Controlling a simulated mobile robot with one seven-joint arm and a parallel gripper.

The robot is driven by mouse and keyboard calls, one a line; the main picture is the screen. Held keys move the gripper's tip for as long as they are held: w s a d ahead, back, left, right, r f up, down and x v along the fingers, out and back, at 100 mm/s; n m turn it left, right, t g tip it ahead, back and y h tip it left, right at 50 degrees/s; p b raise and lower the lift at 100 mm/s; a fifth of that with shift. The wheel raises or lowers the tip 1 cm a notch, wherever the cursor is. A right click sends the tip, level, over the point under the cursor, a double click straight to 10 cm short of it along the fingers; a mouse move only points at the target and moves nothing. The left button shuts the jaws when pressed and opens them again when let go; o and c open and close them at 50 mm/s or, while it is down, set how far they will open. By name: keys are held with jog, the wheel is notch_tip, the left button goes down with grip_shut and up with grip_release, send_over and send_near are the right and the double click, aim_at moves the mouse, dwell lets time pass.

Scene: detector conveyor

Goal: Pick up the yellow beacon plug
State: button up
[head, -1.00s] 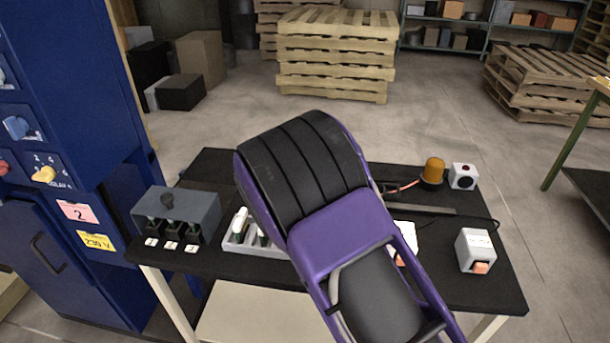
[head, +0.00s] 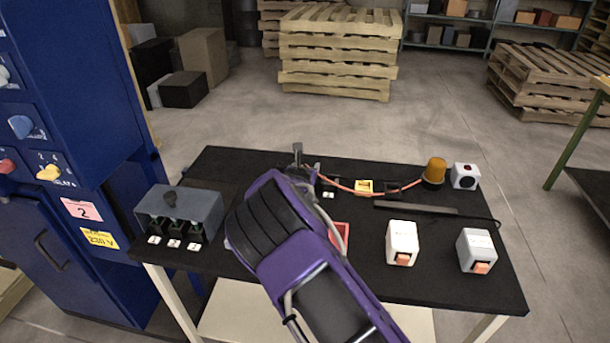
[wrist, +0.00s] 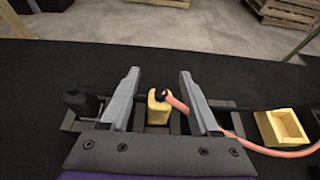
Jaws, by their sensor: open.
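The yellow beacon plug (wrist: 158,108) is upright in the wrist view, between the two grey fingers of my gripper (wrist: 160,90). The fingers are open, one on each side of it with gaps, and hold nothing. A black knob and an orange cable show at its top. In the head view my gripper (head: 306,163) is over the back of the black table, and the plug cannot be made out there. The cable (head: 345,188) runs right to the amber beacon (head: 435,171).
A yellow socket (wrist: 280,128) is right of the plug; it also shows in the head view (head: 364,187). A black plug-like piece (wrist: 82,102) stands left. White switch boxes (head: 402,238) (head: 477,248) stand front right. A grey box (head: 178,208) is at left, beside the blue cabinet (head: 70,130).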

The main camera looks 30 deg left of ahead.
grip_shut()
dwell(0.3)
jog(key=shift+w+r, duration=0.1)
